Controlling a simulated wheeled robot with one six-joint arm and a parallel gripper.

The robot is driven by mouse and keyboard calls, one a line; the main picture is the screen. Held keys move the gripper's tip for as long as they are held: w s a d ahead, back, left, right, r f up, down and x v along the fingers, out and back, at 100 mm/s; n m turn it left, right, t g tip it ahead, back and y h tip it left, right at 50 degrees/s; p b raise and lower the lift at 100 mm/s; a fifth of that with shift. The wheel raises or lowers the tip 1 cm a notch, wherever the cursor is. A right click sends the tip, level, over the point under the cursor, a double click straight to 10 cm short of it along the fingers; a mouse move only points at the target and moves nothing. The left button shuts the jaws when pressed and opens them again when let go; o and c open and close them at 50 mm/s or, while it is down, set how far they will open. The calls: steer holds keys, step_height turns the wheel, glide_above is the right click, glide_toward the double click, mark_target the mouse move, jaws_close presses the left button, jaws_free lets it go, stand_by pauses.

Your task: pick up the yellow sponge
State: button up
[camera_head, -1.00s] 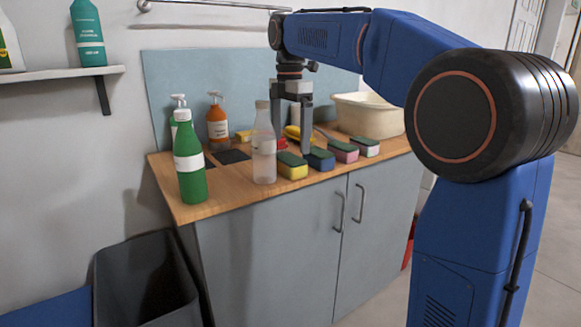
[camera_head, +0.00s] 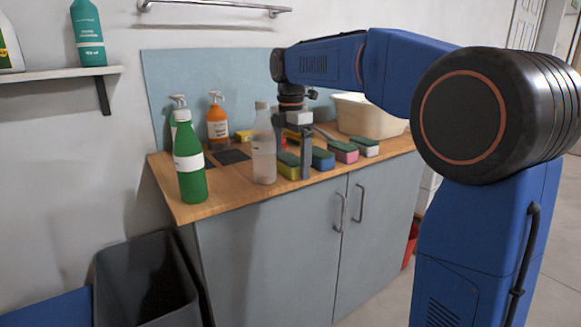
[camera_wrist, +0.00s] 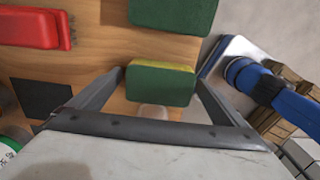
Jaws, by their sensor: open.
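The yellow sponge (camera_head: 288,171) has a green scouring top and lies near the front edge of the wooden counter, just right of the clear bottle. In the wrist view, the sponge (camera_wrist: 160,85) shows its green face and a thin yellow edge. My gripper (camera_head: 292,160) is low over it and open. One finger stands in front of the sponge's right part in the head view; the other is mostly hidden. In the wrist view, the fingers (camera_wrist: 160,78) are spread on the sponge's left and right sides, with gaps.
The clear bottle (camera_head: 263,155) stands close on the left. A green bottle (camera_head: 189,165), orange bottle (camera_head: 217,124) and cream basin (camera_head: 369,115) are also on the counter.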

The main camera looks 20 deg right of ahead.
mark_target(290, 158)
steer(key=c, duration=1.2)
step_height(290, 158, up, 10)
steer(key=shift+r, duration=0.1)
